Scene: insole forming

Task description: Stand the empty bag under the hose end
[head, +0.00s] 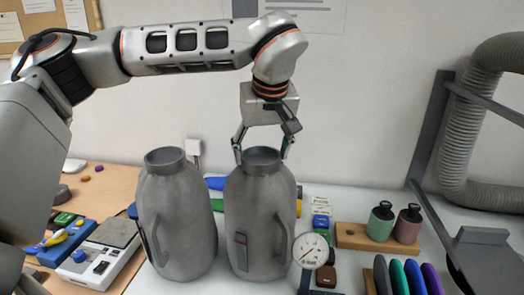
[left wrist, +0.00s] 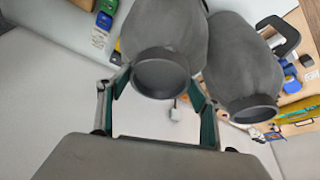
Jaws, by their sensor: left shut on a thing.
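Two grey bags with round collars stand side by side on the table in the head view. My left gripper (head: 263,153) comes down from above, with its fingers on either side of the collar of the right bag (head: 258,215), and is shut on it. This bag is upright and has a small slotted panel on its front. In the left wrist view its collar (left wrist: 162,75) is between the fingers. The left bag (head: 178,220) is free. I cannot tell by sight which is empty. A grey corrugated hose (head: 460,130) curves at the right; its open end is not clear. My right gripper is out of view.
A round dial gauge (head: 310,250) stands close to the held bag's right. A scale (head: 100,262) is at left. A dark frame (head: 430,140) stands by the hose.

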